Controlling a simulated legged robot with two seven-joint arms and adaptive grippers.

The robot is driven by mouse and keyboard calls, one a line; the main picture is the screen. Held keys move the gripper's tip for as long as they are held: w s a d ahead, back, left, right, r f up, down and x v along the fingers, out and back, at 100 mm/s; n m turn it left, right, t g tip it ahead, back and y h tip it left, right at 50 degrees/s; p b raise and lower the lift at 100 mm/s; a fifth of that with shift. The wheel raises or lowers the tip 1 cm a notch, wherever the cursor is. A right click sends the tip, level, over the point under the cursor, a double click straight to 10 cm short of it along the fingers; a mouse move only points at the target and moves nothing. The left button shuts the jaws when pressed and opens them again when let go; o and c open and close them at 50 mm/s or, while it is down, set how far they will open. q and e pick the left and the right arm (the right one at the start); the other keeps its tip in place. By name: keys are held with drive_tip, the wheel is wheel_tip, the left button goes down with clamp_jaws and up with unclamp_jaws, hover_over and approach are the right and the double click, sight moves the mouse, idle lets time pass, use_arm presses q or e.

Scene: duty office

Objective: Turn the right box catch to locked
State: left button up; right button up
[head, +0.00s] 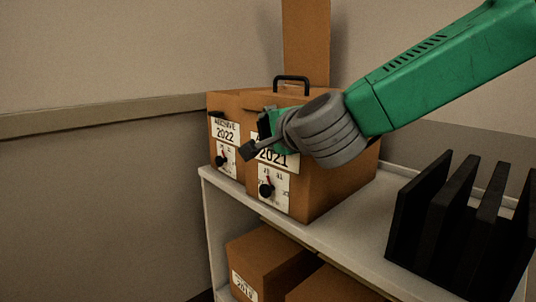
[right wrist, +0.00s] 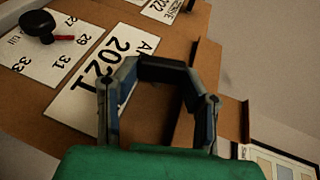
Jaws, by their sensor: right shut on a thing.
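The right box (head: 335,183) is brown, with a 2021 label and a black knob (head: 265,190) with a red pointer on a numbered plate. The label (right wrist: 100,80) and knob (right wrist: 38,26) also show in the right wrist view. My right gripper (head: 252,140) is at the upper front of this box and covers part of the label. In the right wrist view my right gripper (right wrist: 163,72) is shut on a black piece between its fingertips, apparently the right box catch (right wrist: 165,68). Its locked or unlocked position cannot be told. My left gripper is not in view.
The left box (head: 228,100), labelled 2022, stands close beside it with a black catch (head: 216,114) and knob (head: 221,161). Both are on a white shelf (head: 325,232). A black upright rack (head: 440,220) stands at right. More boxes (head: 265,262) sit below. A wall is close at left.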

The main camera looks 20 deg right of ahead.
drive_tip(key=shift+f+t, duration=0.45)
drive_tip(key=shift+t, duration=0.05)
drive_tip(key=shift+m+t, duration=0.5)
drive_tip(key=shift+t, duration=0.2)
drive_tip(key=shift+s+d, duration=0.1)
drive_tip(key=o, duration=1.1)
drive_tip(key=shift+o, duration=0.2)
drive_tip(key=shift+r, duration=0.1)
drive_tip(key=shift+r, duration=0.15)
drive_tip(key=shift+d+r, duration=0.1)
